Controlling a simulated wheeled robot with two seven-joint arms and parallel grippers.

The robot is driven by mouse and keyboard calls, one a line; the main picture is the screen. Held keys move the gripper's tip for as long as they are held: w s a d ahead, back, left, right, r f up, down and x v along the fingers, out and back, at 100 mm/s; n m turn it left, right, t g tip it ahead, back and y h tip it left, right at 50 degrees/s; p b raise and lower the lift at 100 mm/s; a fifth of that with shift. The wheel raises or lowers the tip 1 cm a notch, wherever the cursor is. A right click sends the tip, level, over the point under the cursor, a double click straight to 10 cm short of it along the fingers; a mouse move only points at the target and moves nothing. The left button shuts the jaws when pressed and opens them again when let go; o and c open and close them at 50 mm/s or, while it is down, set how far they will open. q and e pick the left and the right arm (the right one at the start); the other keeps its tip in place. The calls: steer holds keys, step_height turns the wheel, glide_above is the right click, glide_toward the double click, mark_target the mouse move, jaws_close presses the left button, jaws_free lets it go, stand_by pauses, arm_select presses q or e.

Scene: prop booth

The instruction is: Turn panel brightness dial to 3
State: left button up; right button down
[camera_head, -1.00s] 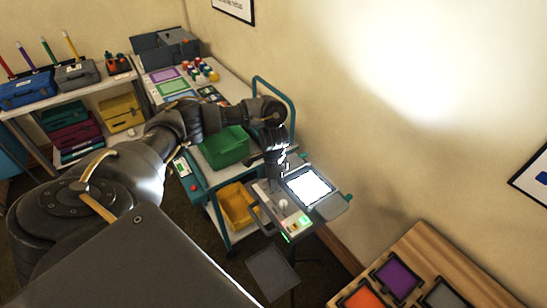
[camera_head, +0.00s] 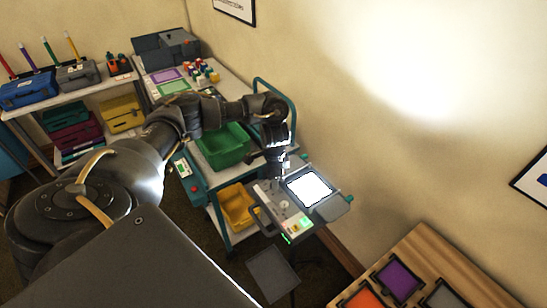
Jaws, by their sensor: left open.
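The light panel (camera_head: 308,188) glows white on a grey unit beside the cart. Its control face (camera_head: 278,208) carries a small pale round knob (camera_head: 284,204), which looks like the dial, and a green-lit display (camera_head: 304,222). The dial's setting is too small to read. My left arm reaches across from the left, and my left gripper (camera_head: 279,176) points down at the upper left corner of the unit, just above the control face and apart from the pale knob. It is open, with nothing seen between its fingers. My right gripper is not in view.
A cart with a blue-green handle (camera_head: 291,100) holds a green bin (camera_head: 222,146) and a yellow bin (camera_head: 238,206) close left of the unit. A wooden table (camera_head: 428,262) with coloured square panels stands at lower right. The wall rises behind.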

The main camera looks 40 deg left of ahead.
arm_select(q)
step_height(320, 180, up, 9)
steer(key=shift+r, duration=0.2)
steer(key=shift+a, duration=0.1)
stand_by(0.6)
